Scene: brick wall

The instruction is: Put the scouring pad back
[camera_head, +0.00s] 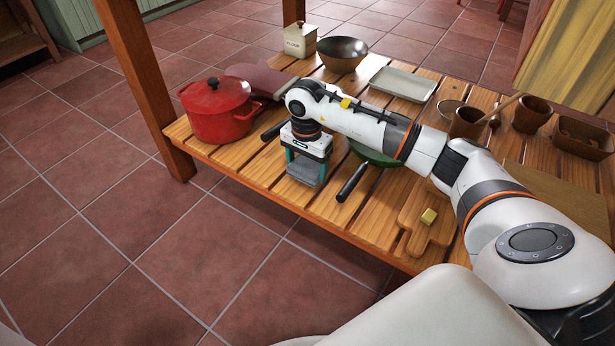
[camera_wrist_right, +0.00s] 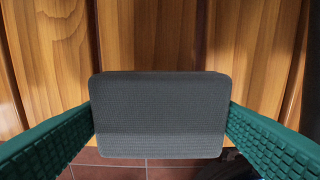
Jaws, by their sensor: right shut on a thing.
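My right gripper (camera_head: 305,173) is shut on the scouring pad (camera_head: 302,171), a grey rectangular pad with rounded corners. In the right wrist view the pad (camera_wrist_right: 160,115) spans between the two green ribbed fingers, with wooden slats behind it and a strip of red floor tile below. In the head view the gripper points down at the front edge of the slatted wooden table (camera_head: 250,165), right of the red pot. I cannot tell whether the pad touches the table. My left gripper is not in view.
The lidded red pot (camera_head: 217,110) stands left of the gripper. A black handle (camera_head: 352,182) lies to its right, beside a green dish (camera_head: 372,153) partly hidden by my arm. A dark bowl (camera_head: 342,54) and pale tray (camera_head: 402,84) stand behind.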

